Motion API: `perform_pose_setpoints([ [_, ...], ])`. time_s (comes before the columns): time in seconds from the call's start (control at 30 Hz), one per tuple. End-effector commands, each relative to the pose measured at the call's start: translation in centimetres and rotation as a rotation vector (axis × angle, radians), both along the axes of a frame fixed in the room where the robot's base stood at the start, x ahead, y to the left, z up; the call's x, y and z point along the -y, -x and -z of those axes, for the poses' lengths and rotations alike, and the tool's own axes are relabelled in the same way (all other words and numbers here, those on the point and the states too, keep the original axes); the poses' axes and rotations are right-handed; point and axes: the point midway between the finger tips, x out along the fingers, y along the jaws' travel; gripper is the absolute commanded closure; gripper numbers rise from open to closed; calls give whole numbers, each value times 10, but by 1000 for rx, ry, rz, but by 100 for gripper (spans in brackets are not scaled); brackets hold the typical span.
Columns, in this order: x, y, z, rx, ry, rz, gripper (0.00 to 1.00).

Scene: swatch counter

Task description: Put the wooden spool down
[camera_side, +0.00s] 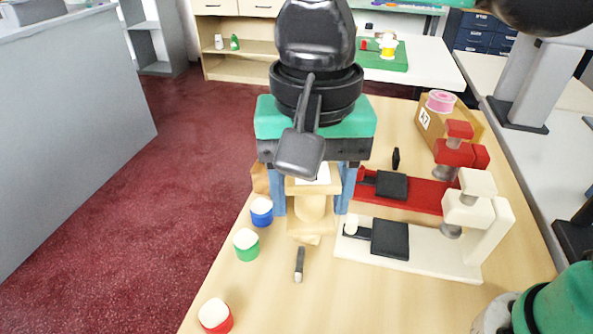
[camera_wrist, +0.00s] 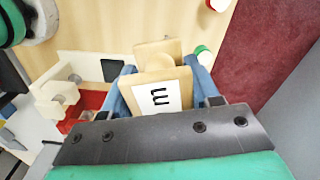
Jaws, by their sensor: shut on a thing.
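The wooden spool (camera_side: 311,207) is pale wood with two square flanges and a rounded middle. It is upright or nearly so over the light wooden table, low near the top; I cannot tell whether its lower flange touches. My gripper (camera_side: 314,205) points down, its blue fingers shut on the spool from both sides. In the wrist view the spool (camera_wrist: 155,76) sits between my gripper's fingers (camera_wrist: 161,72), with a white label bearing a black mark on its near flange. Part of its far flange shows beyond.
White-topped jars stand left: blue (camera_side: 261,212), green (camera_side: 246,245), red (camera_side: 215,316). A small grey piece (camera_side: 299,264) lies in front. A white stand (camera_side: 420,262) and a red stand (camera_side: 425,196) with black pads are right. A cardboard box (camera_side: 433,130) is behind.

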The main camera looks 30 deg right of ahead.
Motion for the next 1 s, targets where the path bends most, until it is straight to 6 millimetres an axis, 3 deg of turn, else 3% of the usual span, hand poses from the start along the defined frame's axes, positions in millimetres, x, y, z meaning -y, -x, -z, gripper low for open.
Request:
perform_pose_setpoints([
  [0.03, 16, -21, 2, 0, 0, -24, 97],
  [0.2, 81, -76, 10, 0, 0, -201, 97],
  [0.4, 157, -111, 18, 0, 0, -376, 97],
  [0.5, 183, -118, 20, 0, 0, -436, 97],
  [0.7, 204, -121, 23, 0, 0, -491, 97],
  [1.0, 204, -121, 23, 0, 0, -496, 97],
])
